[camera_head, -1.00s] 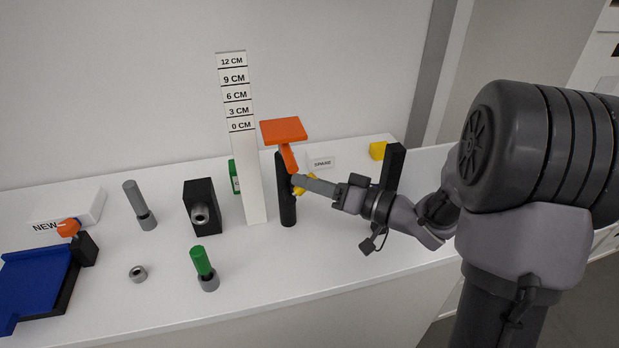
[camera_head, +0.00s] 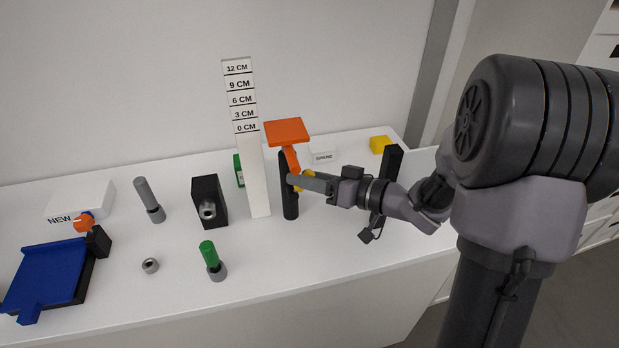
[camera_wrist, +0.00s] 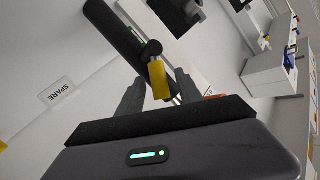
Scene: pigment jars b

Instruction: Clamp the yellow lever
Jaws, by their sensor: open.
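The yellow lever (camera_wrist: 158,80) sticks out from the black post and shows between my open fingers in the wrist view. In the head view only small yellow bits of the lever (camera_head: 300,187) show around my fingers. The black post (camera_head: 290,203) stands upright on the counter, with an orange plate (camera_head: 289,131) on an orange bracket at its top. My gripper (camera_head: 291,179) reaches in from the right at the post's upper part; it also shows in the wrist view (camera_wrist: 156,88). Whether a finger touches the lever cannot be told.
A white height scale (camera_head: 250,150) stands just left of the post. A black block (camera_head: 209,202) and a green-topped peg (camera_head: 210,258) stand further left. A SPARE card (camera_head: 323,157) and a yellow cube (camera_head: 380,145) lie behind my arm. The counter's front right is clear.

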